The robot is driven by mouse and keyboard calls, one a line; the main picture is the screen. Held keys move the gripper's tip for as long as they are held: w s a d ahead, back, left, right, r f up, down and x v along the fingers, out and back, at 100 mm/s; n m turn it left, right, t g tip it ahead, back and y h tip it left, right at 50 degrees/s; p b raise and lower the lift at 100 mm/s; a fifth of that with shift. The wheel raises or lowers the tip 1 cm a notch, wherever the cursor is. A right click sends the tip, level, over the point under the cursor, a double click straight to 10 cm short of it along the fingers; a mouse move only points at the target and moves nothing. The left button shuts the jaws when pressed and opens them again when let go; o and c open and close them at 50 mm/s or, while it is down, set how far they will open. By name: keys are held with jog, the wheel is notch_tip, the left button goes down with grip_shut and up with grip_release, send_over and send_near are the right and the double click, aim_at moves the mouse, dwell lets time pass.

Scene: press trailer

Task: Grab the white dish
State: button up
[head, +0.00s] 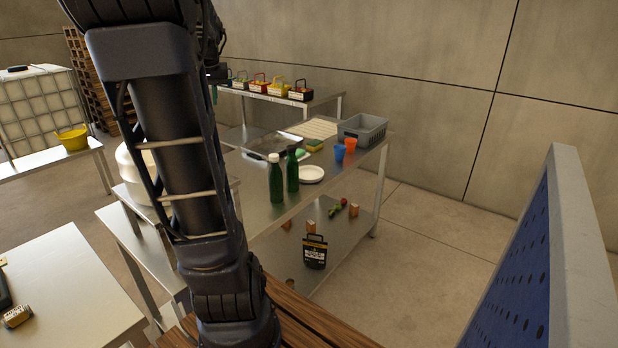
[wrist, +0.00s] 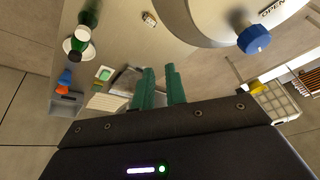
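The white dish (head: 311,174) lies flat on the upper metal shelf, just right of two green bottles (head: 276,180) with pale and dark caps. In the wrist view the dish (wrist: 68,47) is at the upper left, partly covered by a bottle (wrist: 91,14). My gripper (wrist: 160,74) has teal fingers with a gap between them and nothing held. It is well apart from the dish. In the head view my arm hides most of the gripper.
Blue and orange cups (head: 339,153), a sponge (head: 314,145) and a grey crate (head: 362,130) stand behind the dish. A metal tray (head: 272,146) lies behind the bottles. A white tank with a blue tap (wrist: 254,40) is close in the wrist view. A blue perforated panel (head: 520,290) stands right.

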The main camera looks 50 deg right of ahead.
jog(key=s+d+m, duration=0.1)
jog(key=d+m, duration=0.1)
jog(key=d, duration=0.9)
jog(key=m+h, duration=0.1)
jog(key=m, duration=0.4)
send_over(322, 181)
jog(key=s+a, duration=0.1)
jog(key=a, duration=0.1)
jog(key=f, duration=3.6)
jog(key=shift+s+d+f, duration=0.15)
jog(key=shift+s+f, duration=0.05)
jog(key=shift+f, duration=0.05)
jog(key=shift+d+x, duration=0.2)
jog(key=shift+x, duration=1.15)
jog(key=shift+d+x, duration=0.15)
jog(key=shift+x, duration=1.2)
jog(key=shift+r, duration=0.15)
jog(key=shift+c, duration=0.2)
